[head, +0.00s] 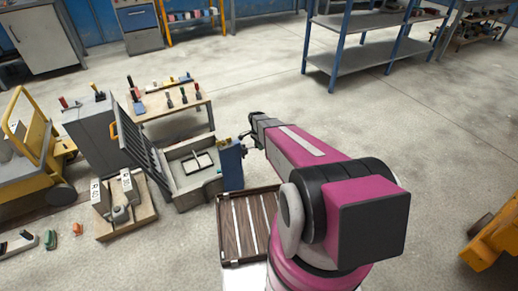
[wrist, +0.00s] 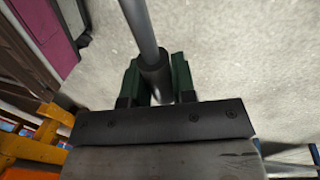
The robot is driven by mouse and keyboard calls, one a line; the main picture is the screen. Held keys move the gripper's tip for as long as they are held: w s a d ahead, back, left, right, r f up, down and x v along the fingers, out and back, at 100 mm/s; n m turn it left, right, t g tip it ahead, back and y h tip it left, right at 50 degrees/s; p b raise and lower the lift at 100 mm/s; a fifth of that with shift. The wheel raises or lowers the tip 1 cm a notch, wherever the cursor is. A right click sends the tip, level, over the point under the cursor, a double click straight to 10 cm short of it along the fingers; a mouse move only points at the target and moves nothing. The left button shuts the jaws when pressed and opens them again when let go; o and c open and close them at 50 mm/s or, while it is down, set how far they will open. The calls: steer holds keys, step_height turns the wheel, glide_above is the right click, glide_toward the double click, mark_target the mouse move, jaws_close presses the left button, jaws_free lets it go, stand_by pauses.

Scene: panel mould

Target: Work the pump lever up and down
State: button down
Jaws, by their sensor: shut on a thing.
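The pump lever (wrist: 141,25) shows in the wrist view as a grey rod with a thicker dark grip (wrist: 155,82) at its near end. My gripper (wrist: 157,85) is shut on that grip, with a green finger on each side of it. In the head view my gripper (head: 246,142) is beside the top of a blue box (head: 232,167), which looks like the pump body. The lever is too small and too covered by my gripper to make out clearly there.
A grey mould (head: 192,195) with a raised ribbed panel (head: 146,147) stands left of the blue box. A wooden slatted pallet (head: 229,240) lies in front. A grey cabinet (head: 92,138), a yellow cart (head: 30,165) and a tool table (head: 180,112) stand farther left.

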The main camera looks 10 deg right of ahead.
steer(key=c, duration=0.9)
jaws_free()
steer(key=r, duration=0.3)
steer(key=w+r, duration=0.1)
steer(key=r, duration=0.3)
steer(key=w+a+r, duration=0.1)
steer(key=r, duration=0.2)
steer(key=shift+r, duration=0.35)
